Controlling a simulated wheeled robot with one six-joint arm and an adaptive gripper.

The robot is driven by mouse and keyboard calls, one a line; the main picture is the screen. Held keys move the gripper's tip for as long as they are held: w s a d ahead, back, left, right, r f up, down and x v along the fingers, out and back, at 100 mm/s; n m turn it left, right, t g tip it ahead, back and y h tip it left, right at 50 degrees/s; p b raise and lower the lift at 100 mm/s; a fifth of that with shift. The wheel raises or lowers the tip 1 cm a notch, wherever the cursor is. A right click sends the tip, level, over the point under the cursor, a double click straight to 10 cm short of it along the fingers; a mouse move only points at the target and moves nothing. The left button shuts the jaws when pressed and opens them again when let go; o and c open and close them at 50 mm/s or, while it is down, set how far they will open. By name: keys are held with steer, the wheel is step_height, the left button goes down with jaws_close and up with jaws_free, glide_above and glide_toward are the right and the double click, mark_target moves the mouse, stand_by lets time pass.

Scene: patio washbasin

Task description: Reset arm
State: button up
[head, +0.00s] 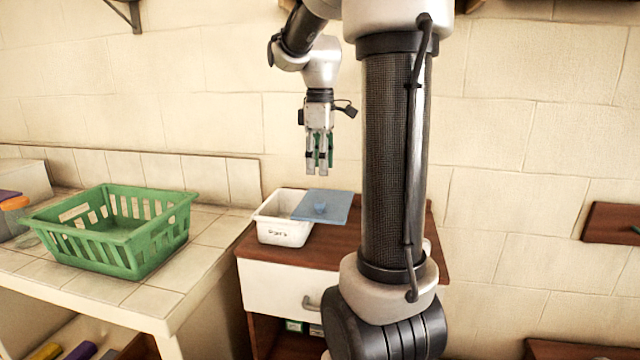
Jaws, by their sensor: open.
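My gripper (319,172) hangs fingers-down in the head view, in front of the block wall and above the small wooden-topped cabinet. It is open, with no object visible between its fingers. My arm comes down from the top and its thick link stands in front of the right part of the cabinet. Below my gripper, apart from it, a white container (283,233) stands on the cabinet top (330,258).
A green slatted basket (125,235) stands on the tiled counter (205,250) at left. The cabinet has a white drawer (290,288) with a handle. Coloured items lie below the counter. A wooden shelf (612,223) juts from the wall at right. The air around my gripper is clear.

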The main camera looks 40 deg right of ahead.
steer(key=shift+r, duration=1.4)
